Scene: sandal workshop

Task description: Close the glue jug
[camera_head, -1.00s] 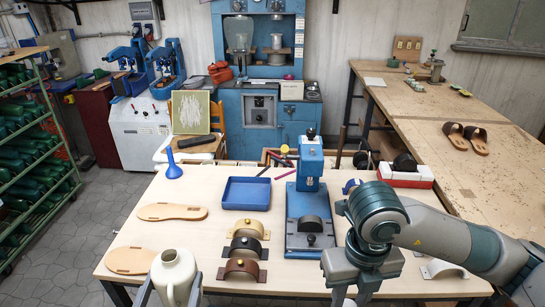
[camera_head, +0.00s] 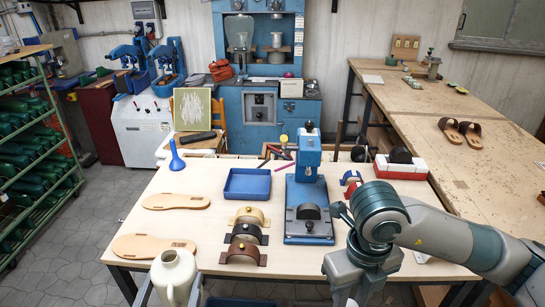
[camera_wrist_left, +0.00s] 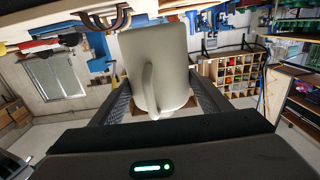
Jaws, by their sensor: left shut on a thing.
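The glue jug (camera_head: 174,278) is a cream jug with a handle, low in the head view in front of the table's front edge. Its round mouth at the top shows a dark opening, and I see no cap on it. My left gripper (camera_head: 172,294) is shut on the jug, with one finger on each side. The jug also fills the middle of the left wrist view (camera_wrist_left: 155,65), between the two fingers. My right arm comes in from the right; its gripper end is cut off at the bottom edge, so its jaws do not show.
A workbench (camera_head: 460,135) with sandals stands at the right. A green rack (camera_head: 40,150) stands at the left.

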